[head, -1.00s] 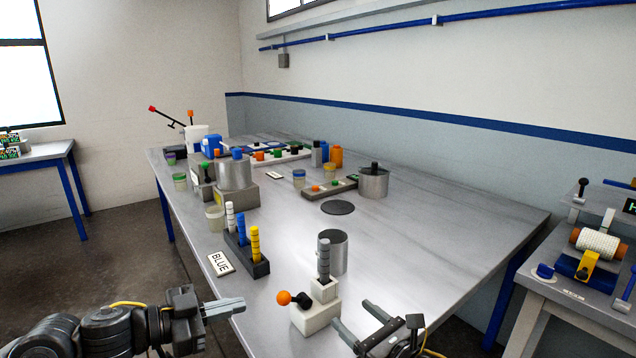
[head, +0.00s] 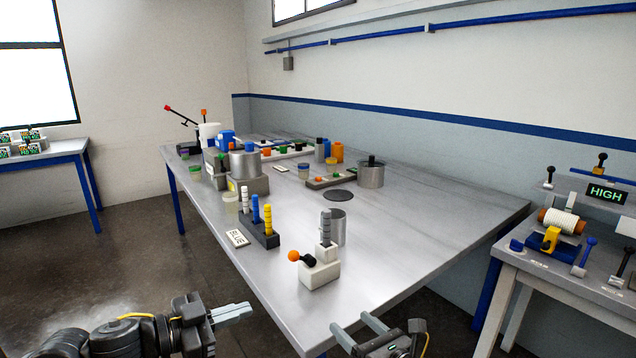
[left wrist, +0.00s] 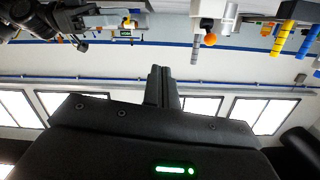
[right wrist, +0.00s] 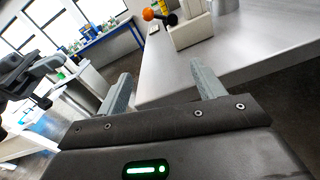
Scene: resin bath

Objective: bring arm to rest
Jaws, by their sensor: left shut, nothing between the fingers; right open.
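My left gripper (head: 232,314) is shut and empty, off the near left edge of the steel table (head: 400,225). Its closed fingers (left wrist: 162,88) also show in the left wrist view. My right gripper (head: 354,326) is open and empty at the table's near edge, with its spread fingers (right wrist: 160,90) also in the right wrist view. It is in front of the white block (head: 320,274) with an orange-tipped lever (head: 294,256) and a grey stacked column (head: 326,226). Neither gripper touches anything that I can see.
A dark rack (head: 262,236) with white, blue and yellow columns stands on the table beside a BLUE label (head: 237,238). A steel cup (head: 339,230) is behind the white block. A side table (head: 560,270) with a roller device and a HIGH sign (head: 606,193) is at right.

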